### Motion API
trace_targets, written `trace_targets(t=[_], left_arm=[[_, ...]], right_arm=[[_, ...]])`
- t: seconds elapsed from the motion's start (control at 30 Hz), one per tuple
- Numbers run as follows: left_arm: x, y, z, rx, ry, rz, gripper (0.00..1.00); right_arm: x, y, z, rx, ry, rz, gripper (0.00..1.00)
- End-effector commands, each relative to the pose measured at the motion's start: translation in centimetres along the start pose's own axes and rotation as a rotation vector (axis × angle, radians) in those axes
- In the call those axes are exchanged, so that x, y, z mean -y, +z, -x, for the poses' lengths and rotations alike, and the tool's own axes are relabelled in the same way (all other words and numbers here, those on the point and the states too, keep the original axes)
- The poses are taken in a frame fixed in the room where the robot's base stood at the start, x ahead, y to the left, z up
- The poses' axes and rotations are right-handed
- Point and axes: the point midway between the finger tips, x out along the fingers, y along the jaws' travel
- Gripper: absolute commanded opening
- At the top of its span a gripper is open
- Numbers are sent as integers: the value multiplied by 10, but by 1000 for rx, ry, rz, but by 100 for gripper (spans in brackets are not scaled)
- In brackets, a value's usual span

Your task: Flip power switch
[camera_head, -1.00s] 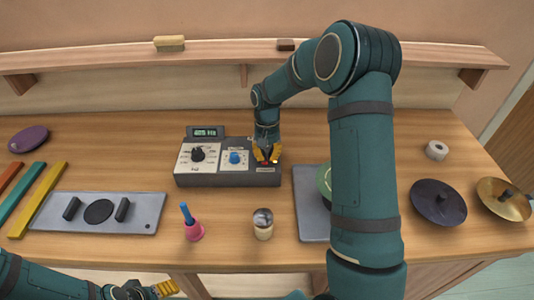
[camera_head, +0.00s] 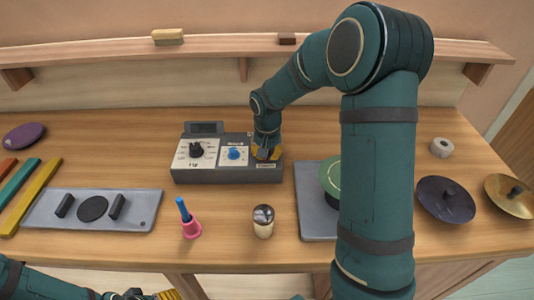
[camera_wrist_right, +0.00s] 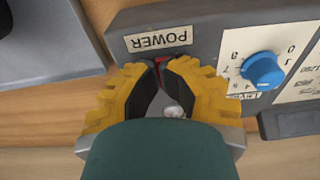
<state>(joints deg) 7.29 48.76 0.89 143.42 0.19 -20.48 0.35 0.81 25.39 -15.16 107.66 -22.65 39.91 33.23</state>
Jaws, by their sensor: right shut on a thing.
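The grey control box (camera_head: 225,175) stands on the table with a black dial (camera_head: 196,149), a blue knob (camera_head: 234,153) and a dark display (camera_head: 206,128) on top. My right gripper (camera_head: 267,153) is at the box's right end. In the right wrist view, its yellow fingers (camera_wrist_right: 160,66) are closed in at the red power switch (camera_wrist_right: 175,61), beside the POWER label (camera_wrist_right: 159,39). The fingers mostly hide the switch; a silvery round end shows between them. My left gripper (camera_head: 163,294) is at the bottom left edge, partly cut off, away from the box.
In front of the box are a pink holder with a blue handle (camera_head: 190,226) and a metal-topped shaker (camera_head: 263,221). A grey plate with a green disc (camera_head: 329,180) lies right, partly behind my arm. A grey pad board (camera_head: 145,208) lies left. A shelf (camera_head: 215,47) runs behind.

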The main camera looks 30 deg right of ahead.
Motion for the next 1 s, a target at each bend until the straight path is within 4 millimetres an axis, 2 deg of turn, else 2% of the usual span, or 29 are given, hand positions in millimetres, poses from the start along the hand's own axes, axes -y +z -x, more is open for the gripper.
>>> trace_targets(t=[0.13, 0.47, 0.8, 1.0], left_arm=[[0, 0, 0, -1, 0, 0, 67], [0, 0, 1, -1, 0, 0, 67], [0, -1, 1, -2, 0, 1, 67], [-5, -5, 13, -11, -1, 3, 67]], right_arm=[[-2, 0, -4, 10, 6, -1, 0], [-3, -15, -7, 4, 6, -2, 0], [-4, -15, -8, 5, 7, -3, 0], [-5, -19, 10, 2, 5, -3, 0]])
